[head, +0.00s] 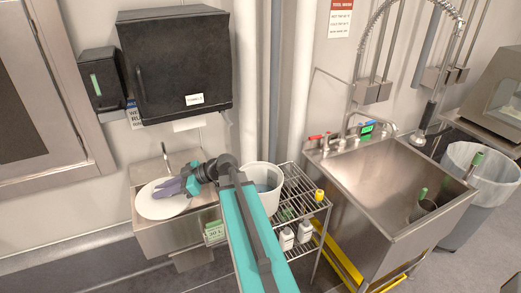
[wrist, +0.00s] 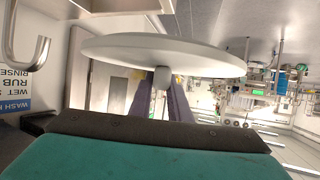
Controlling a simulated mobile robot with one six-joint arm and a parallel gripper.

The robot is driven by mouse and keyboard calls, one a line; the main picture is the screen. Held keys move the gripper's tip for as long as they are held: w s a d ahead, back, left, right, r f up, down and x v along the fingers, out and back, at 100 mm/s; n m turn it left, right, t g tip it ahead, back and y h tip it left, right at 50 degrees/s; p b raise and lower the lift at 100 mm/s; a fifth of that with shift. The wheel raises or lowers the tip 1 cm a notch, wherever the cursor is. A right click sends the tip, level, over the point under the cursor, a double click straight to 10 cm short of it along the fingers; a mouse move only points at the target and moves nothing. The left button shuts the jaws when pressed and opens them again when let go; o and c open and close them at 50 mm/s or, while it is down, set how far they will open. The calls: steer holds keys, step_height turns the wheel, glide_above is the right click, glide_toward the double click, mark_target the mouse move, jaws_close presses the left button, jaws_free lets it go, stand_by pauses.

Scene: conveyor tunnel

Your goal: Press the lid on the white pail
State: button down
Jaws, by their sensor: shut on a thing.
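The white lid (head: 160,201) is a round disc at the left, above the small hand sink. My gripper (head: 174,187) is shut on it from the right. In the wrist view the lid (wrist: 110,48) spans the upper part, and its small grey knob (wrist: 162,76) sits between my purple fingers (wrist: 163,92). The white pail (head: 270,191) stands to the right of the lid, with its top open. My arm hides its left part. The lid is apart from the pail.
The pail stands at the wire rack (head: 302,192), which has bottles on a lower shelf. A black dispenser (head: 175,62) hangs on the wall above the hand sink (head: 153,237). A large steel sink (head: 400,170) with a hose tap is at the right.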

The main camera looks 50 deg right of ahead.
steer(key=s+d+r+m+t+h+p, duration=0.1)
steer(key=s+d, duration=0.3)
steer(key=d, duration=0.7)
steer(key=s+d+r+m+t+h+p, duration=0.1)
steer(key=s+d+p, duration=0.3)
steer(key=d, duration=0.8)
steer(key=s+d+r+m+h+p, duration=0.1)
steer(key=s+d, duration=0.4)
steer(key=d, duration=0.6)
steer(key=shift+d+r+m+t+p, duration=0.2)
steer(key=shift+r+m+t+p, duration=0.15)
steer(key=shift+p, duration=0.4)
step_height(320, 180, down, 6)
steer(key=b, duration=0.5)
steer(key=shift+r, duration=0.15)
steer(key=shift+p, duration=0.4)
steer(key=shift+f, duration=1.2)
